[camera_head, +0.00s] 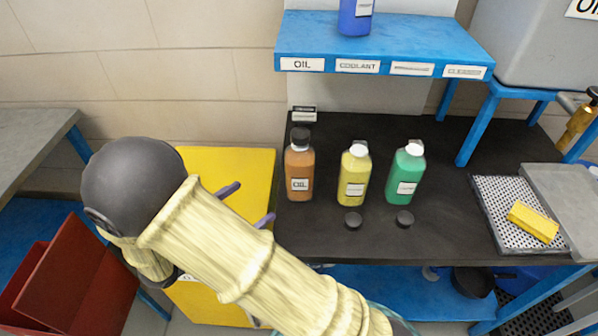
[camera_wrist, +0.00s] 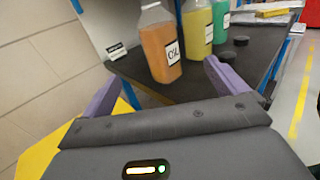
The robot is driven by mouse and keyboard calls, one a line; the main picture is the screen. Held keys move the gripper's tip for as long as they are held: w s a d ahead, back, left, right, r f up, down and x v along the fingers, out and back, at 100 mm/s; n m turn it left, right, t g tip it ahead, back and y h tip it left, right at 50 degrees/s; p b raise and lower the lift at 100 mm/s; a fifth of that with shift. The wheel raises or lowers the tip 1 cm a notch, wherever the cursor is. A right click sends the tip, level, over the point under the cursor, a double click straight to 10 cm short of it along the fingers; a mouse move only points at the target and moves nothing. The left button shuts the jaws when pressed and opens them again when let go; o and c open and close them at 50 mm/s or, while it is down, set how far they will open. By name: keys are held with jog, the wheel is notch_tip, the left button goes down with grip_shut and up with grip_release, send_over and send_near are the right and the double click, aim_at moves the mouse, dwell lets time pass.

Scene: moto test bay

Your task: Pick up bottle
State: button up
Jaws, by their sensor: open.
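An orange bottle (camera_head: 300,172) labelled OIL, with a dark cap, stands upright on the black bench top. It also shows between my fingers, farther off, in the wrist view (camera_wrist: 158,45). A yellow bottle (camera_head: 354,175) and a green bottle (camera_head: 406,175), both with white tops, stand to its right. A blue bottle (camera_head: 355,16) stands on the raised shelf, its top cut off by the picture. My gripper (camera_head: 247,205) has two purple fingers spread apart. It is empty, left of the orange bottle and apart from it. The wrist view shows the open gripper (camera_wrist: 163,72) too.
Two dark caps (camera_head: 353,220) (camera_head: 404,219) lie on the black bench (camera_head: 330,245) before the bottles. The blue shelf (camera_head: 385,42) overhangs the rear. A perforated tray (camera_head: 492,199) holds a yellow block (camera_head: 533,222). A yellow cabinet (camera_head: 240,168) and red bin (camera_head: 60,285) are left.

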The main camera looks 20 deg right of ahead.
aim_at(293, 140)
jog(key=x, duration=1)
jog(key=shift+d+f, duration=0.1)
jog(key=shift+d, duration=0.1)
jog(key=shift+w+d, duration=0.35)
jog(key=shift+d, duration=0.1)
jog(key=shift+f+p+x, duration=0.15)
jog(key=shift+p+x, duration=0.1)
jog(key=shift+x, duration=1.05)
jog(key=shift+f+p+x, duration=0.1)
jog(key=shift+p+x, duration=0.15)
jog(key=shift+x, duration=1)
jog(key=shift+w, duration=0.15)
jog(key=c, duration=1.4)
jog(key=shift+r+p, duration=0.45)
jog(key=shift+r, duration=4.6)
jog(key=shift+c, duration=0.2)
